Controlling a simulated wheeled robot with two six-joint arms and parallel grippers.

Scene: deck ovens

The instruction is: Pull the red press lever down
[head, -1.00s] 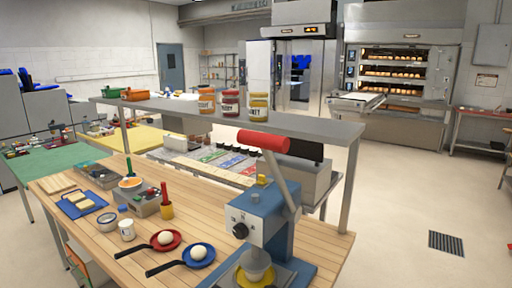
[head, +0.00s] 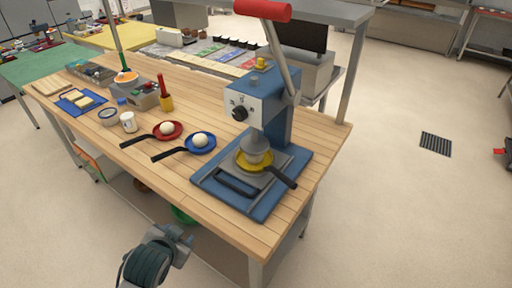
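The blue press (head: 262,112) stands on a blue base (head: 250,205) at the right end of the wooden table. Its red lever (head: 262,10) is a red grip on a grey bar, raised high above the press and cut slightly by the top edge. A yellow pan (head: 254,161) with a dark handle sits under the press head. My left gripper (head: 180,238) is low at the bottom, in front of the table and well away from the lever. Its fingers are too small and angled to read. My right gripper is not in view.
Red (head: 168,131) and blue (head: 200,141) pans with white dough balls lie left of the press. A grey shelf (head: 330,12) runs behind the press. The floor at right is open.

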